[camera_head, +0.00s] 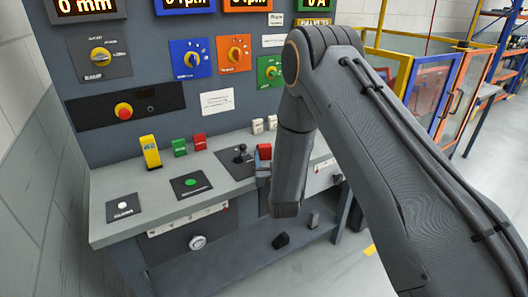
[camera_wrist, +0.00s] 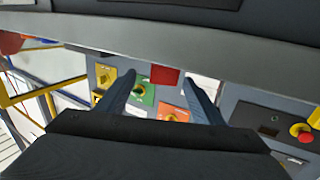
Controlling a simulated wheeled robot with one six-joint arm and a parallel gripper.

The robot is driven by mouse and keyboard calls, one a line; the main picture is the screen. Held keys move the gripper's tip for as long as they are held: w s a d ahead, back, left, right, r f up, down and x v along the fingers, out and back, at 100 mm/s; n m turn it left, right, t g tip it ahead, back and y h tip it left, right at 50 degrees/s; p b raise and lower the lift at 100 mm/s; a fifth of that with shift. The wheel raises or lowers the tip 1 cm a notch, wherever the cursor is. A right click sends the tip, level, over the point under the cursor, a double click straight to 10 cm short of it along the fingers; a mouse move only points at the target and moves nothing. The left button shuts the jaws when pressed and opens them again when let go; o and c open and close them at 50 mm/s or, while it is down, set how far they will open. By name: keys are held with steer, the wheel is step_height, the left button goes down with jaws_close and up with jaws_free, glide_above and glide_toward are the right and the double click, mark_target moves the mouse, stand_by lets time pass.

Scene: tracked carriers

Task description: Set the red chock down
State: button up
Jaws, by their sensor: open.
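A red block, the likely red chock (camera_head: 264,151), stands at the console's worktop (camera_head: 110,228), right at my gripper (camera_head: 263,172), which is partly hidden by my arm. In the wrist view the red chock (camera_wrist: 166,77) shows between the tips of my two spread fingers. The fingers are open, with a visible gap on each side of it. Whether its underside rests fully on the worktop is hidden.
Another red block (camera_head: 199,142), a green block (camera_head: 180,147) and a yellow block (camera_head: 150,152) stand to the left. A black joystick (camera_head: 240,155) is close to my gripper. The dial panel (camera_head: 200,58) rises at the back.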

mark_target(264, 145)
steer(key=shift+w+a, duration=0.35)
steer(key=shift+a, duration=0.05)
steer(key=shift+w+a+r+p, duration=0.1)
steer(key=shift+w+a+p, duration=0.25)
steer(key=shift+w, duration=0.8)
steer(key=shift+w+a+p, duration=0.15)
steer(key=shift+w+p, duration=0.4)
steer(key=shift+w, duration=0.65)
steer(key=shift+w+a+r+p, duration=0.1)
steer(key=shift+w+a+p, duration=0.25)
steer(key=shift+w, duration=0.8)
steer(key=shift+d, duration=0.1)
steer(key=c, duration=1.5)
steer(key=shift+r, duration=0.15)
